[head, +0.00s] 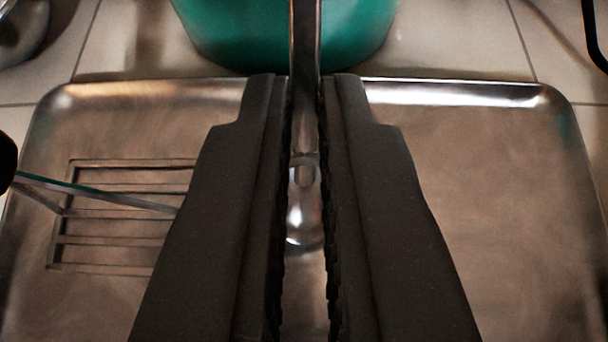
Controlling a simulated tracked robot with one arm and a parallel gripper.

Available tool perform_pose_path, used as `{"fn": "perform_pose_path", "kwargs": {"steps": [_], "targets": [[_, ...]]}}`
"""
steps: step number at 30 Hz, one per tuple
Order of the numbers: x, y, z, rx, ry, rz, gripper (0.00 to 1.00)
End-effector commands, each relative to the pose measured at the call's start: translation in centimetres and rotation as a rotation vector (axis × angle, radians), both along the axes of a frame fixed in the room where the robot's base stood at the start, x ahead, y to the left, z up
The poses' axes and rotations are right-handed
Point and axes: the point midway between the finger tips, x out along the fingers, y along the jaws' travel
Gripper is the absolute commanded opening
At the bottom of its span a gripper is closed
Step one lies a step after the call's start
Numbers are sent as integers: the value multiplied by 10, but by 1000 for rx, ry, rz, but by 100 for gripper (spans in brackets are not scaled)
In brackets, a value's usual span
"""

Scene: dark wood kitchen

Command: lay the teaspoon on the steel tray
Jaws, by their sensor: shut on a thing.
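My gripper (305,85) reaches over the steel tray (480,200) with its two dark fingers close together. It is shut on the teaspoon (305,35), a narrow shiny metal strip that runs past the fingertips to the top edge of the picture. A bright rounded metal patch shows lower down in the gap between the fingers. I cannot tell whether it is part of the teaspoon or a reflection. The teaspoon's far end is out of view. The tray lies below, and the fingers hide its middle. I cannot tell the teaspoon's height above it.
A slotted metal piece (110,240) and a thin rod (100,192) with a dark end show at the tray's left. A teal bowl (225,35) stands behind the tray. A dark curved bar (594,35) is at top right. The tray's right half is bare.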

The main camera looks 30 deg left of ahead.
Motion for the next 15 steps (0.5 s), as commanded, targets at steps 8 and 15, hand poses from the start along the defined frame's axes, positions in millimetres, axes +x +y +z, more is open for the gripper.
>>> {"fn": "perform_pose_path", "kwargs": {"steps": [8, 15], "targets": [[0, 1, -12, 0, -3, 0, 0], [0, 1, -16, 1, -3, 0, 0]]}}
